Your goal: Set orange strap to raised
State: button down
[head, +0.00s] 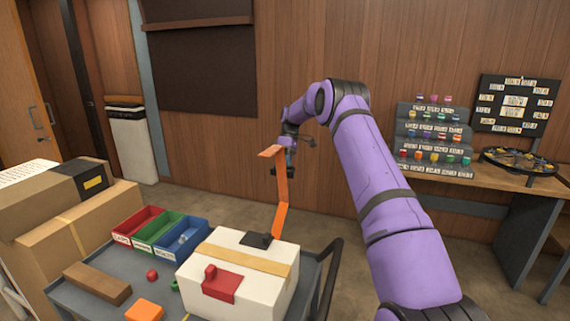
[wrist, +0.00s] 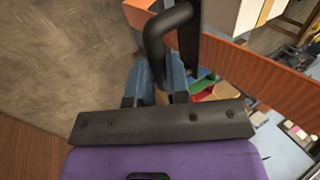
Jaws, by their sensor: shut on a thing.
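The orange strap (head: 281,190) stands up from a black mount (head: 258,240) on the white box (head: 228,265). It rises nearly upright with a bend partway, and its top end folds to the left. The exact contact between fingers and strap is hard to see.
The box stands on a grey cart with a dark handle (head: 331,270). Red (head: 139,226), green (head: 156,233) and blue (head: 181,240) bins stand left of it, with a brown block (head: 97,283) and an orange block (head: 144,310). Cardboard boxes (head: 75,225) stand farther left.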

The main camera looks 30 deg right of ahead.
jog(key=shift+f, duration=0.2)
jog(key=c, duration=1.1)
grip_release()
jog(key=shift+r, duration=0.1)
jog(key=v, duration=1)
jog(key=shift+d+r, duration=0.2)
jog(key=shift+r, duration=0.15)
